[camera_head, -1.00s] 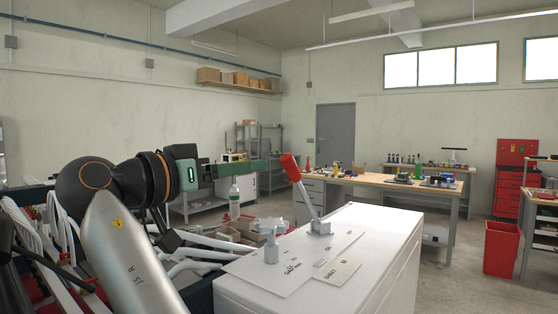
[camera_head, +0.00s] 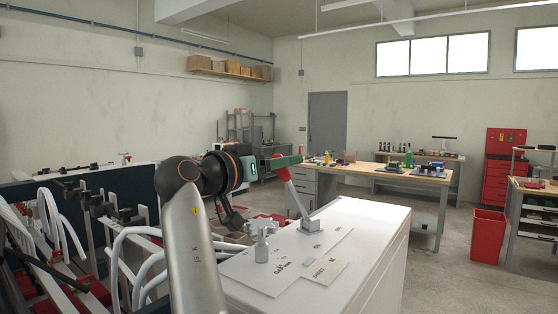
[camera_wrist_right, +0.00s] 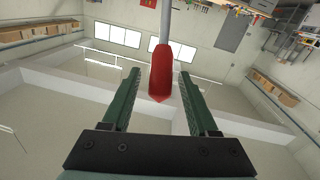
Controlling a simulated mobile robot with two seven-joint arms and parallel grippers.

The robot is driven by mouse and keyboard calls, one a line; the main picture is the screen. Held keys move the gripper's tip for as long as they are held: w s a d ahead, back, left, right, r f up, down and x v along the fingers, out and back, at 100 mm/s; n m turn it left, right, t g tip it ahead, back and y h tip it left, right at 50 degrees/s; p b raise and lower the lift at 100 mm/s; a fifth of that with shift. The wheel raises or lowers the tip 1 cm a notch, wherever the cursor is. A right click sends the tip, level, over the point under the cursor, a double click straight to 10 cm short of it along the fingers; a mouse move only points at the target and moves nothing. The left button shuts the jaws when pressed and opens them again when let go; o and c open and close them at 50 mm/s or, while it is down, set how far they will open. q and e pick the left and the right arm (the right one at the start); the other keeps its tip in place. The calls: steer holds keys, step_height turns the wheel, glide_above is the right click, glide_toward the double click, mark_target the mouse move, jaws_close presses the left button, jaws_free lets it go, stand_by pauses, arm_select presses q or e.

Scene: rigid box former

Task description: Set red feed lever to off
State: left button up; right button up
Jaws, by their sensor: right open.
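The red feed lever has a red grip (camera_head: 284,175) on a grey metal shaft, rising from a bracket (camera_head: 308,223) on the white cabinet top. In the head view it tilts up to the left. My right gripper (camera_head: 286,161) is at its upper end, and a green finger covers the tip of the grip. In the right wrist view the red grip (camera_wrist_right: 161,75) shows between the two spread green fingers (camera_wrist_right: 159,73), with gaps on both sides. The right gripper is open; contact cannot be told. My left gripper is not in view.
On the white cabinet (camera_head: 375,222) stand a small grey fitting (camera_head: 262,246) and a lettered plate (camera_head: 324,270). White hoses (camera_head: 130,240) and machine parts fill the left. A workbench (camera_head: 395,175) and a red bin (camera_head: 487,235) stand behind, with open floor between.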

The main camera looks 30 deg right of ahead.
jaws_close()
stand_by(0.3)
stand_by(1.1)
